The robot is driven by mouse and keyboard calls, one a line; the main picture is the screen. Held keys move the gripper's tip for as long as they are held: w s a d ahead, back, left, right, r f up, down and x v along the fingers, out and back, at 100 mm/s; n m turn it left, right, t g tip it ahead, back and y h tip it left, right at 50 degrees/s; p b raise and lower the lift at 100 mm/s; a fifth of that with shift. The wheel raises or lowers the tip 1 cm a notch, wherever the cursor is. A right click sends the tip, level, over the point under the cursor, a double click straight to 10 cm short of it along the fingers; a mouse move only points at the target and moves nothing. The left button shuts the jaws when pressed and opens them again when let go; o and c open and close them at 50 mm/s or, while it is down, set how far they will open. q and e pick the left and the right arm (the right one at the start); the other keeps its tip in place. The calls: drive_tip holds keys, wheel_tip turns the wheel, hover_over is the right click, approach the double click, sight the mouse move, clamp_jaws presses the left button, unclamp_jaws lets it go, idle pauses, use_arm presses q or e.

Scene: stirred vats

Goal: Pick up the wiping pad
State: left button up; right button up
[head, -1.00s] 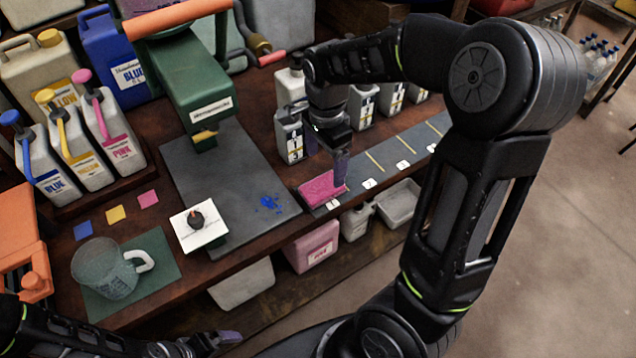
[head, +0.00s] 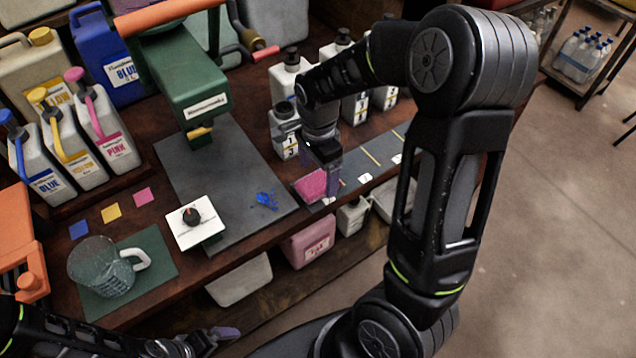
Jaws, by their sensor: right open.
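The wiping pad (head: 311,186) is a pink block at the front edge of the workbench, right of a blue spill (head: 266,200). My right gripper (head: 325,178) points down at the pad and covers its right part. The jaws are open, and one purple-grey finger shows along the pad's right side. The other finger is hard to make out, and I cannot tell whether the fingers touch the pad. My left gripper (head: 222,334) is low at the bottom of the view, away from the pad. Its jaw opening does not show clearly.
A green press (head: 190,85) stands over a dark mat (head: 220,165). A white plate with a dark knob (head: 194,225) and a clear jug (head: 100,265) are to the left. Several white bottles stand behind my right gripper. A pink container (head: 308,243) sits on the lower shelf.

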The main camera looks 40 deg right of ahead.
sight(318, 181)
wheel_tip(318, 181, down, 2)
drive_tip(key=shift+f, duration=0.1)
drive_tip(key=shift+c, duration=0.6)
drive_tip(key=c, duration=1.5)
drive_tip(key=shift+o, duration=0.2)
wheel_tip(318, 181, up, 10)
drive_tip(key=shift+r+p, duration=0.4)
drive_tip(key=shift+p, duration=0.1)
